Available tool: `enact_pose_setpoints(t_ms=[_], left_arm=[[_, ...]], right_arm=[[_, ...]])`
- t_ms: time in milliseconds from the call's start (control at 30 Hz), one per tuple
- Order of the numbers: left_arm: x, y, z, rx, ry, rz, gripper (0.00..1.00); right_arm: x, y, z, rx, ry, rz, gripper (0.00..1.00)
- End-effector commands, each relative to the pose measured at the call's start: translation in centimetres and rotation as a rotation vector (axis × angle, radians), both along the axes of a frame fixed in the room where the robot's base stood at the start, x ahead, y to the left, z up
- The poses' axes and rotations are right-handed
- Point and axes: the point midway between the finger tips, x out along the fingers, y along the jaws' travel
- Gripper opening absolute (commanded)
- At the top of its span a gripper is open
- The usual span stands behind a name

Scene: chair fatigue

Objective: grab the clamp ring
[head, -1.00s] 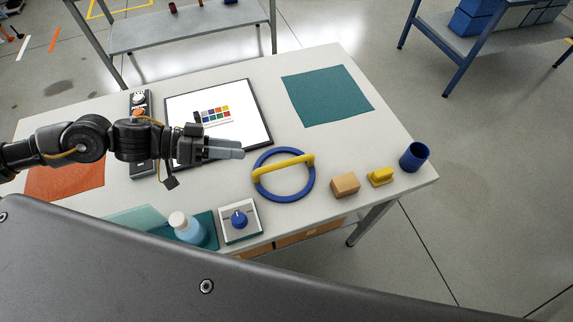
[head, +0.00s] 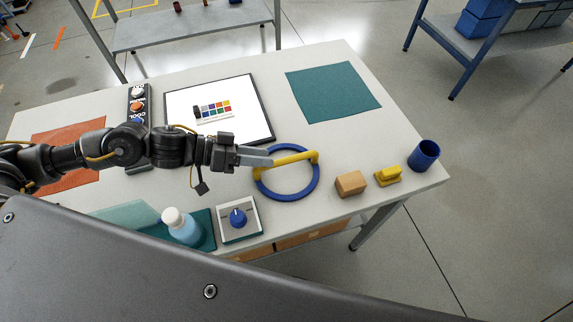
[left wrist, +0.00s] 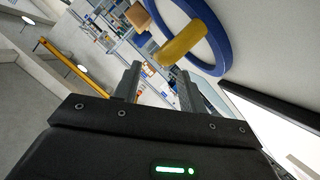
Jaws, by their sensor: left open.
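The clamp ring is a blue ring (head: 314,188) with a yellow bar (head: 290,159) across it, lying on the table right of centre. In the left wrist view the yellow bar (left wrist: 183,43) and blue ring (left wrist: 222,40) show at the top, beyond the fingers. My left gripper (head: 268,160) comes in from the left, its fingertips at the left end of the yellow bar. In the left wrist view its two fingers (left wrist: 157,82) stand apart with nothing between them. I cannot tell whether a finger touches the ring. My right gripper is not in view.
A wooden block (head: 350,184), a yellow piece (head: 388,176) and a blue cup (head: 424,155) stand right of the ring. A bottle (head: 182,227) and a blue knob box (head: 238,218) stand in front. A whiteboard (head: 255,105) lies behind the arm. A teal mat (head: 333,92) lies bare at back right.

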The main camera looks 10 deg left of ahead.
Motion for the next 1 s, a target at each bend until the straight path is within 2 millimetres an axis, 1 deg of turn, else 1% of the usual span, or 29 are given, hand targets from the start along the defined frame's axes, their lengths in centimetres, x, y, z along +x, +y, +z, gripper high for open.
enact_pose_setpoints(t_ms=[167,267,400,533,633,800,833,1000], left_arm=[[0.1,-0.3,-0.2,0.000,0.001,0.000,0.41],[0.2,-1.3,-0.6,-0.002,0.003,-0.002,0.41],[0.5,-3.2,-1.7,-0.002,0.001,-0.002,0.41],[1.0,-4.4,-2.2,-0.001,0.001,0.000,0.41],[1.1,-4.8,-2.5,0.000,0.001,0.000,0.41],[1.1,-4.7,-2.5,0.001,0.001,0.001,0.41],[1.1,-4.7,-2.5,0.001,0.001,0.001,0.40],[1.1,-4.7,-2.5,0.001,0.001,0.001,0.18]], right_arm=[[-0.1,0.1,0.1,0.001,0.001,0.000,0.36],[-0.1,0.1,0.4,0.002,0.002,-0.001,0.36],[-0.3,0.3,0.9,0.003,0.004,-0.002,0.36],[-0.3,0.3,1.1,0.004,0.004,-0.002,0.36],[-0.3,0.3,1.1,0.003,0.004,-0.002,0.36],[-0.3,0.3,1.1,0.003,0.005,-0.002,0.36],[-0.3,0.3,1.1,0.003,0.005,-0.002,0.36],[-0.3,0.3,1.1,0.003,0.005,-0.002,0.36]])
